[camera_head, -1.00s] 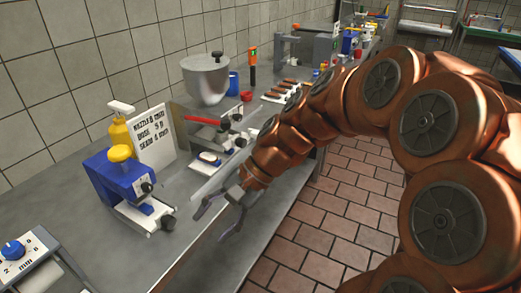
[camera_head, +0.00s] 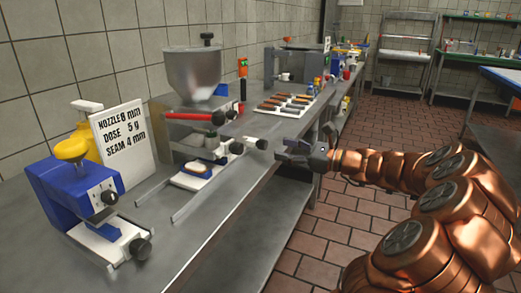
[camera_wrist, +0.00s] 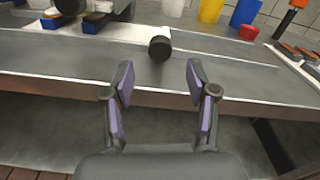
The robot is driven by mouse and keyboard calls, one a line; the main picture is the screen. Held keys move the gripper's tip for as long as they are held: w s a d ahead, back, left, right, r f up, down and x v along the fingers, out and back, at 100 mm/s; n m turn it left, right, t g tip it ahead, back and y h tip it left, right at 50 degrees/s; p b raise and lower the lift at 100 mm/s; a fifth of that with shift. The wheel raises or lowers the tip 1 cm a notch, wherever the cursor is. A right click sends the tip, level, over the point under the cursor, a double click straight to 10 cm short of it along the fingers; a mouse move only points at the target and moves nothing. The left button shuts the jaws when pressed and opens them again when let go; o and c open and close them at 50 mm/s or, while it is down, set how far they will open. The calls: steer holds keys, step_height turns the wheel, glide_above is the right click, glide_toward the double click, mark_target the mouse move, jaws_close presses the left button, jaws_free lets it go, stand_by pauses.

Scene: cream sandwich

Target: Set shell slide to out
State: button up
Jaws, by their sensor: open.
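A white bar with a black knob (camera_head: 262,144) sticks out from the hopper machine toward the table's front edge. I take it for the shell slide, but no label confirms this. The same black knob (camera_wrist: 160,47) shows in the wrist view, ahead of my fingers and roughly centred between them. My gripper (camera_head: 282,150) is at the front edge, close to the knob and on its right in the head view. In the wrist view my gripper (camera_wrist: 159,72) is open and empty, with its fingertips short of the knob.
A white carriage with a blue pad (camera_head: 194,170) lies between metal rails, left of the knob. The hopper (camera_head: 194,76) and a red lever (camera_head: 188,116) stand behind. A blue press (camera_head: 85,200) and a sign (camera_head: 123,135) are at left. A tray (camera_head: 270,112) of brown bars lies beyond.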

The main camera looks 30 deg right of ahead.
mark_target(266, 145)
steer(key=shift+b+x, duration=0.55)
steer(key=shift+x, duration=2.95)
jaws_close()
